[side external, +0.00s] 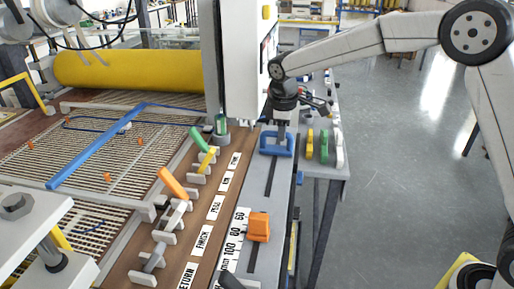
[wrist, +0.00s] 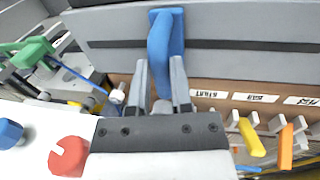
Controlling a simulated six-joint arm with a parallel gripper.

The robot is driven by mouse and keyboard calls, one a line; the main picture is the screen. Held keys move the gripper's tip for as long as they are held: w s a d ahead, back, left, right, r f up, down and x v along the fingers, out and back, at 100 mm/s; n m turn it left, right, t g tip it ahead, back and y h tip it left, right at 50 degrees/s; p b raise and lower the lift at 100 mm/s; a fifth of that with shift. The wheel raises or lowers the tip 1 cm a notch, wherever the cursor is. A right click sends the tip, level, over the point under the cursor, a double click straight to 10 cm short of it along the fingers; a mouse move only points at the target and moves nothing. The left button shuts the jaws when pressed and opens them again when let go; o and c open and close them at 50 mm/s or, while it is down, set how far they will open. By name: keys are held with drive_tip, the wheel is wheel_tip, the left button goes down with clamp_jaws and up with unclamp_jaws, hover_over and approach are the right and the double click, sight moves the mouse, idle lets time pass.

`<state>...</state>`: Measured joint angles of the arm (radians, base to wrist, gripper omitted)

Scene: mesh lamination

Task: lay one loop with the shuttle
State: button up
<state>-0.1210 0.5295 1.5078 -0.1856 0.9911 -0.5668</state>
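A blue handle (side external: 277,146) stands on the grey slotted rail at its far end. My gripper (side external: 281,133) points down at this handle. In the wrist view, the blue handle (wrist: 165,45) runs between the two fingers of my gripper (wrist: 160,68), one on each side. I cannot tell whether the fingers press on it. A small white piece (side external: 125,127), which may be the shuttle, lies on the mesh bed (side external: 100,155) with a blue cord (side external: 85,128) by it. A long blue bar (side external: 95,147) crosses the bed at a slant.
An orange block (side external: 258,226) sits nearer on the rail (side external: 266,195), beside a number scale. Green, yellow and orange levers (side external: 172,183) line the labelled wooden strip. A white column (side external: 238,60) and a yellow roll (side external: 130,70) stand behind. Yellow, green and white pieces (side external: 324,146) stand right of the handle.

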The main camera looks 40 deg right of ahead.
clamp_jaws()
idle(1.0)
drive_tip(key=shift+w, duration=0.1)
drive_tip(key=shift+w+d, duration=1.7)
drive_tip(key=shift+w, duration=0.05)
drive_tip(key=shift+r, duration=0.1)
drive_tip(key=o, duration=0.6)
unclamp_jaws()
drive_tip(key=shift+s, duration=0.1)
